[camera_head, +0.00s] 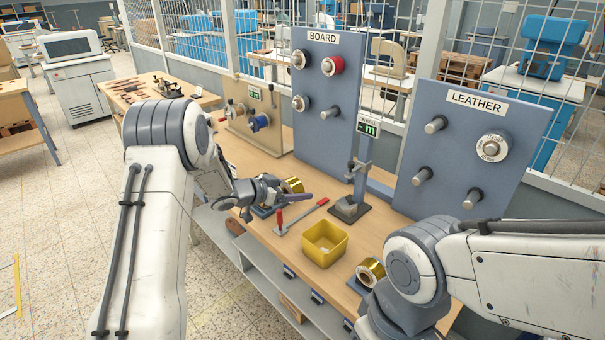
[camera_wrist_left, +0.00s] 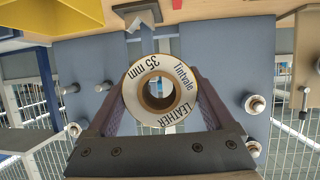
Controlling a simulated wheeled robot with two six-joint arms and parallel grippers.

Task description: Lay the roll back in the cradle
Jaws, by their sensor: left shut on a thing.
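My left gripper (camera_head: 297,196) is shut on a gold foil roll (camera_head: 291,185) over the workbench. In the left wrist view my left gripper's two fingers clasp the roll (camera_wrist_left: 133,92) from both sides. Its white end label reads LEATHER, 35 mm, Tintvale, around a hollow core. A blue block that looks like a cradle (camera_head: 263,211) shows partly below the gripper; I cannot tell whether the roll touches it.
A yellow bin (camera_head: 324,243) stands mid-bench, with a red-handled tool (camera_head: 300,217) and a dark-based stand (camera_head: 350,208) behind it. The LEATHER board (camera_head: 455,150) and BOARD panel (camera_head: 316,110) rise at the back with pegs and rolls.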

